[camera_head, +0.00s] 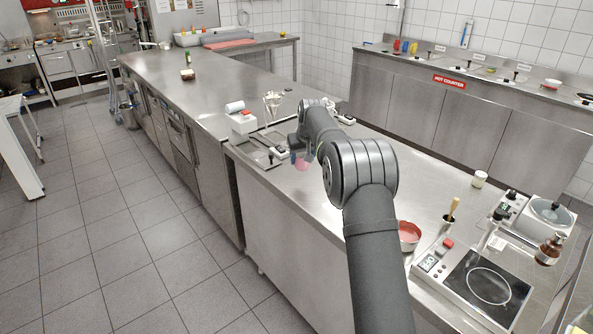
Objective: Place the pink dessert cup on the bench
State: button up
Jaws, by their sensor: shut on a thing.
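The pink dessert cup (302,164) shows as a small pink shape below the end of my arm, over the near part of the steel bench (230,92). My gripper (298,156) is shut on the cup. My own arm covers much of the gripper and part of the cup. At this size I cannot tell whether the cup touches the bench top or hangs just above it.
A white device (240,121) and a metal whisk-like item (272,103) stand left of my gripper. The far bench top is mostly clear.

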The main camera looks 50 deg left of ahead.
jog(key=a, duration=0.1)
jog(key=s+a+f, duration=0.1)
jog(key=a+f, duration=0.1)
jog(key=shift+s, duration=0.35)
jog(key=shift+f, duration=2.05)
jog(key=shift+f, duration=0.2)
jog(key=o, duration=1)
jog(key=shift+r, duration=0.1)
jog(key=v, duration=1.2)
jog(key=shift+a, duration=0.1)
